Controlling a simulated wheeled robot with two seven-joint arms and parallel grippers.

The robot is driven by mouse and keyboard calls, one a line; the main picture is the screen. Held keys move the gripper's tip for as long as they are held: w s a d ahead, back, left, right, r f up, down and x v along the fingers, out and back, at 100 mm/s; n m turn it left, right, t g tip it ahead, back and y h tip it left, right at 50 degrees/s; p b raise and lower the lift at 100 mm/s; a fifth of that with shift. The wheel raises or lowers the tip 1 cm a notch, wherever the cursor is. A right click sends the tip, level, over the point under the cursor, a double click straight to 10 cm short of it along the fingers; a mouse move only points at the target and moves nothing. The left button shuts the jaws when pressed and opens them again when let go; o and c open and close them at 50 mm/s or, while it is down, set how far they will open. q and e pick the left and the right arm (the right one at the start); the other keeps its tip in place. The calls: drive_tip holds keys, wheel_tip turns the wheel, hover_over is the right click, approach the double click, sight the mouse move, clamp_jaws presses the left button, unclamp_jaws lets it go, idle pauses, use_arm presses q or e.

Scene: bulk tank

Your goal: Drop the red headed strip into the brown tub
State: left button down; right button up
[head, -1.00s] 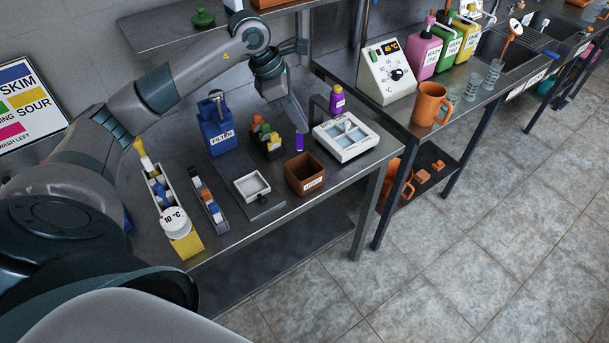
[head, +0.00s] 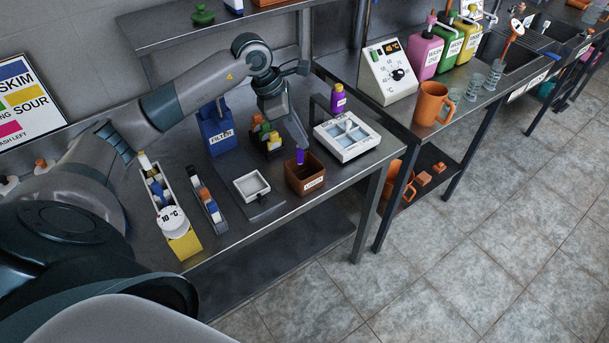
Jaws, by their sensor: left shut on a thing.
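The brown tub (head: 305,187), an open box with a white label, stands near the front edge of the bench. My left gripper (head: 302,146) comes down from behind and is shut on a small strip (head: 300,157), of which a purple part shows. The strip is roughly upright, its lower end in front of the tub's back inner side. I cannot tell whether it is above the rim or just inside. No red head shows on it; the jaws hide its top. My right gripper is not in view.
A white tray (head: 238,193) on a dark scale is left of the tub, and a white case with clear panes (head: 370,144) is right. A purple bottle (head: 338,98), a block of coloured caps (head: 266,150) and a blue filter box (head: 210,139) stand behind.

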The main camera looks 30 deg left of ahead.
use_arm(q)
drive_tip(key=c, duration=1.7)
unclamp_jaws()
drive_tip(key=shift+r, duration=0.1)
drive_tip(key=shift+s+a+r, duration=0.1)
drive_tip(key=shift+r, duration=0.05)
drive_tip(key=shift+b+v, duration=2.4)
drive_tip(key=shift+v, duration=6)
